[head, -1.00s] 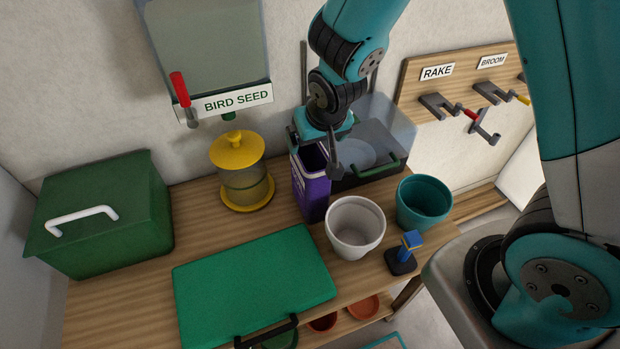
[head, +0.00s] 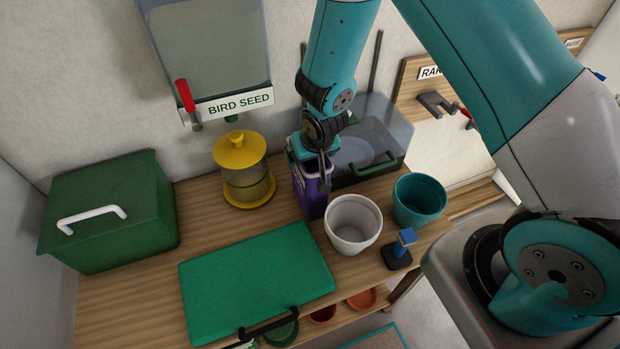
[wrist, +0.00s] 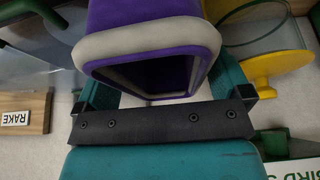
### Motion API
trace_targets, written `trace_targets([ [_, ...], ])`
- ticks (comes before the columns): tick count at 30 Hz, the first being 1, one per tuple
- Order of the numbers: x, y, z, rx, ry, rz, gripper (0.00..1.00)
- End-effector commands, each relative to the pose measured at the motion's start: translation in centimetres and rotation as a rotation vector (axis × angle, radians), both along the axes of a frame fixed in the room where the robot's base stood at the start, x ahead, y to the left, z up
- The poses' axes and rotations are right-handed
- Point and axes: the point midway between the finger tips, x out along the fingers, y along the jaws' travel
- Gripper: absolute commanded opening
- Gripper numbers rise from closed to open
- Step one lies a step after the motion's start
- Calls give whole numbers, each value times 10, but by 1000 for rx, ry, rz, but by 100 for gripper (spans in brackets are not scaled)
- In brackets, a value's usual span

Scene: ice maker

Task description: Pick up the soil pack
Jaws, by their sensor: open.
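The soil pack (head: 311,196) is a tall purple container with a pale rim, upright on the wooden bench near its back. It also shows in the wrist view (wrist: 150,22), its open mouth facing the camera between the fingers. My gripper (head: 316,166) is above and around the top of the pack, pointing down. In the wrist view, one finger is on each side of the pack's rim. The fingers are open; whether either touches the pack I cannot tell. The gripper hides part of the pack's top in the head view.
A white pot (head: 353,224) stands close at the pack's right front, with a teal pot (head: 418,200) beyond. A clear bin (head: 370,150) is behind right. A yellow-lidded feeder (head: 243,168) and green board (head: 256,283) are left. A green box (head: 110,210) is far left.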

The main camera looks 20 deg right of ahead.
Motion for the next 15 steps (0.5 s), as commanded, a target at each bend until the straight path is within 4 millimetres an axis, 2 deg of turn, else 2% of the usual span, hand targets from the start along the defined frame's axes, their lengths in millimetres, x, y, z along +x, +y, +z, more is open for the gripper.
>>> trace_targets([
  [15,0,0,-4,0,0,0,96],
])
